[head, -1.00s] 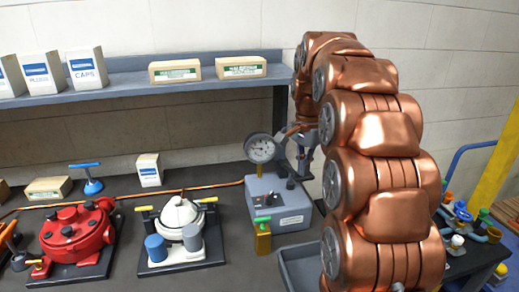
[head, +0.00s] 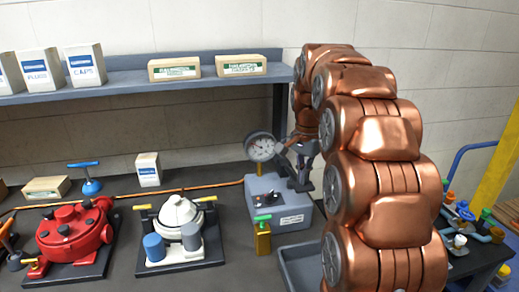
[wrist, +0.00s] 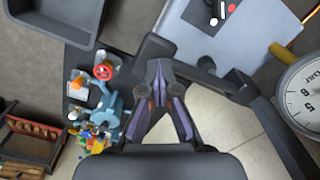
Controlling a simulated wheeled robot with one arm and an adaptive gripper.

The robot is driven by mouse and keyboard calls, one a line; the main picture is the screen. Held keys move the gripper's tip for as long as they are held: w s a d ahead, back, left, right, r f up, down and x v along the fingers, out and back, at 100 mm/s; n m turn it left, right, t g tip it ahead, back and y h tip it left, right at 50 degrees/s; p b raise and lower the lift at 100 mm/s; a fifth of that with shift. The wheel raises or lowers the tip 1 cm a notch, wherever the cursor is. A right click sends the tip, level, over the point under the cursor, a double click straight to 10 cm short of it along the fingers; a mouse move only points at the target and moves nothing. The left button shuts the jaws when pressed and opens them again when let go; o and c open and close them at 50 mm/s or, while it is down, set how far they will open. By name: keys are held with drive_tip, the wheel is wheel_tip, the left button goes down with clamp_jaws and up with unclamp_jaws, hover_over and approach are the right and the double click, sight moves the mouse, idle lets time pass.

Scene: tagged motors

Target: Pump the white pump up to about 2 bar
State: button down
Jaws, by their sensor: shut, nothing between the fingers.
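The white pump (head: 180,212) stands on a dark base plate on the bench in the head view. It has a white domed body, two blue-grey cylinders in front and yellow fittings. A grey box (head: 276,202) with a round dial gauge (head: 261,147) stands to its right; the needle is too small to read. My gripper (head: 303,182) is above the right side of this box, pointing down. In the wrist view my gripper (wrist: 157,78) is shut and empty, its fingertips close to the edge of the grey box (wrist: 200,28). The gauge (wrist: 304,95) shows at the right.
A red pump (head: 75,232) stands left of the white one. A copper-coloured hose (head: 150,194) runs along the bench back. A brass fitting (head: 262,238) is at the grey box's front. A grey tray (head: 298,262) lies to its right. A shelf (head: 130,86) with boxes hangs above.

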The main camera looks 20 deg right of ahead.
drive_tip(key=shift+f+b, duration=0.35)
drive_tip(key=shift+f, duration=0.5)
drive_tip(key=shift+r+p, duration=0.95)
drive_tip(key=shift+r, duration=1.8)
wheel_tip(320, 180, up, 5)
drive_tip(key=shift+f+p, duration=0.1)
drive_tip(key=shift+p, duration=0.95)
